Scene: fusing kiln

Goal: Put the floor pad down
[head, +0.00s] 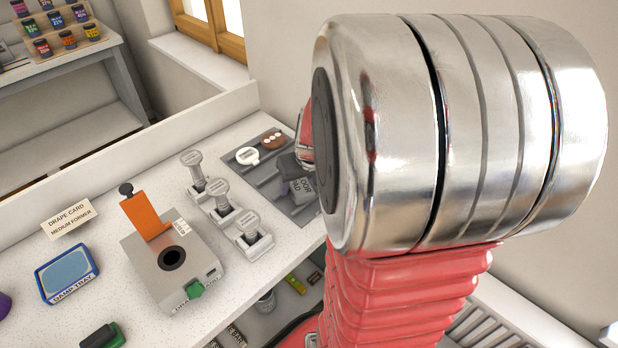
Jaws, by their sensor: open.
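The floor pad (302,186) is a dark grey block with a pale label, of which "OOR PAD" can be read. It is at the grey slotted tray (268,182) on the right end of the bench; my arm hides its right side. Whether it rests fully on the tray is unclear. Only a red and silver sliver of my gripper (304,150) shows, just above and beside the pad. My large silver joint and red sleeve hide the rest. The jaws are open, but any contact with the pad is hidden.
A white round piece (247,156) and a brown piece (272,141) lie in the tray. Several stamp-like tools (221,200) stand left of it. A grey box with an orange flap (146,216), a blue damp tray (67,274) and a drape card (69,218) are further left.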

